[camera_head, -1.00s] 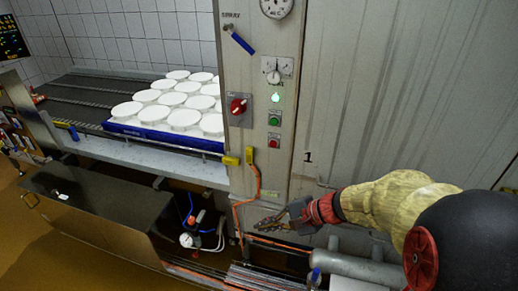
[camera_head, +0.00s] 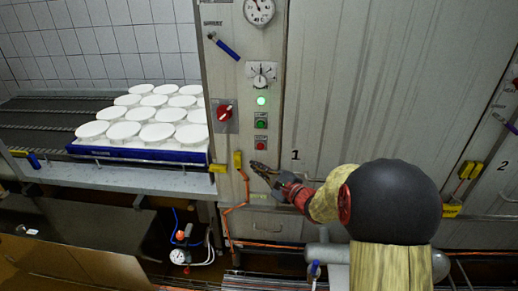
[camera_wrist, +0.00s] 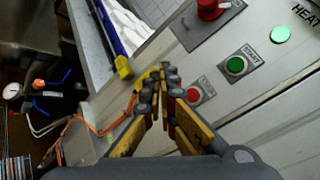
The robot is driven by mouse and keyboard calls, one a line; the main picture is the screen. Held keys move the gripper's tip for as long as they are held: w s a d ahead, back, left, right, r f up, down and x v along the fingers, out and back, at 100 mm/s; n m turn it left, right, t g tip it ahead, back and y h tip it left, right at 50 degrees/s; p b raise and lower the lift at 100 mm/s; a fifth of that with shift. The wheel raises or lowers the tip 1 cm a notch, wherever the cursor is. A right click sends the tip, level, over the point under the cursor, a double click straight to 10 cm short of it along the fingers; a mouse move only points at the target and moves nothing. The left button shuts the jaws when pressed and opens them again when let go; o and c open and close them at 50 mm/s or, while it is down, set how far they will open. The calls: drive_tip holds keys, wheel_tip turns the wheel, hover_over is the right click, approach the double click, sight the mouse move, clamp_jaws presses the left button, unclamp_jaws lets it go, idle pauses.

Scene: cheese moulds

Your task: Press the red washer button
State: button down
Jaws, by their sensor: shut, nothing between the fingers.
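The red button (camera_head: 260,146) is a small round button on a square plate on the metal cabinet, below a green button (camera_head: 261,124). In the wrist view the red button (camera_wrist: 193,95) shows just right of my fingertips, with a small label that I cannot read. My gripper (camera_head: 256,165) is shut and empty, its tips a little below the red button in the head view. In the wrist view my gripper (camera_wrist: 168,72) points up the panel, with its right finger close beside the button. I cannot tell the gap to the panel.
A red rotary switch (camera_head: 224,112), a dial (camera_head: 261,73) and a lit green lamp (camera_head: 262,100) are above. A yellow fitting (camera_head: 238,160) with an orange cable (camera_head: 236,206) is left of my gripper. White moulds (camera_head: 124,132) stand on a blue tray (camera_head: 150,154) at left.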

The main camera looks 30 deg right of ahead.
sight(260, 150)
drive_tip(key=shift+w, duration=0.1)
drive_tip(key=w+d, duration=0.4)
drive_tip(key=w, duration=0.3)
drive_tip(key=shift+d+p, duration=0.3)
drive_tip(key=shift+d, duration=0.1)
drive_tip(key=shift+w+d, duration=0.1)
drive_tip(key=shift+w, duration=0.1)
idle(1.3)
drive_tip(key=shift+w+d+b, duration=0.15)
drive_tip(key=shift+w+b, duration=0.05)
drive_tip(key=shift+b, duration=0.2)
drive_tip(key=shift+w+d+b, duration=0.3)
drive_tip(key=shift+w, duration=0.1)
idle(0.8)
idle(0.4)
drive_tip(key=shift+s+a+b, duration=0.4)
drive_tip(key=shift+s+a, duration=0.15)
drive_tip(key=shift+s, duration=0.2)
